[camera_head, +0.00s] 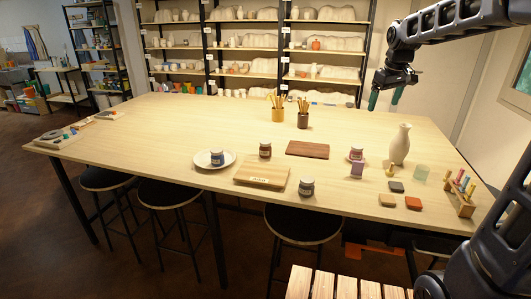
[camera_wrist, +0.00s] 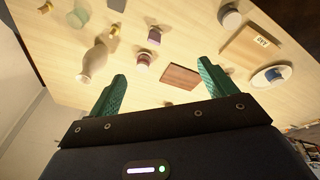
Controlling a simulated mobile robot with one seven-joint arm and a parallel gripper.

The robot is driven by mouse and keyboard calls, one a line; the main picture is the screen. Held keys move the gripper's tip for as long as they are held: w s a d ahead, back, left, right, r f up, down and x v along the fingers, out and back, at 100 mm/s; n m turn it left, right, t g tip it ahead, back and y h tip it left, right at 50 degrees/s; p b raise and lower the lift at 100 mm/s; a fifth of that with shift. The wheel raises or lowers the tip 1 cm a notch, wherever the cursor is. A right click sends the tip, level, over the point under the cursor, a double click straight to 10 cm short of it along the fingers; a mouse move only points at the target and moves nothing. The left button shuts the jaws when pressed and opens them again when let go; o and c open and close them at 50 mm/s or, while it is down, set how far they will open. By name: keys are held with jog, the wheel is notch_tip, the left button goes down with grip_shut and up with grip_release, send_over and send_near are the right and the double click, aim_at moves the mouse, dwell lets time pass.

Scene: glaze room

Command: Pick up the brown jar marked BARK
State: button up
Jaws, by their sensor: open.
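A small dark brown jar (camera_head: 265,150) stands on the table behind the wooden board, right of the white plate; its lettering is too small to read, so I cannot confirm BARK. In the wrist view it seems mostly hidden behind the right finger. Similar jars stand around it: a blue-labelled one (camera_head: 217,157) on the plate, a grey one (camera_head: 306,187) at the front and a reddish one (camera_head: 356,153) to the right. My gripper (camera_head: 385,98) is open and empty, high above the table's right back part. Its two green fingers are spread in the wrist view (camera_wrist: 162,70).
A pale board (camera_head: 262,175) with a label, a dark brown board (camera_head: 307,149) and a white plate (camera_head: 201,160) lie near the jars. A tall vase (camera_head: 400,144), purple block (camera_head: 357,169) and tool rack (camera_head: 460,196) stand right. Brush cups (camera_head: 303,119) stand behind. The table's left middle is clear.

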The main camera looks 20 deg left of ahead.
jog(key=w+a+f+n, duration=0.2)
jog(key=w+a+n, duration=0.1)
jog(key=w+a, duration=0.6)
jog(key=n+g, duration=0.3)
jog(key=n, duration=0.5)
send_over(265, 141)
jog(key=d, duration=0.1)
jog(key=shift+h, duration=0.3)
jog(key=f, duration=2.1)
jog(key=shift+s, duration=0.3)
jog(key=shift+a+f+n, duration=0.2)
jog(key=shift+f+n, duration=0.1)
jog(key=shift+f, duration=0.2)
notch_tip(265, 141, down, 10)
jog(key=shift+w+a+f, duration=0.1)
jog(key=shift+w+a, duration=0.05)
jog(key=c, duration=1.2)
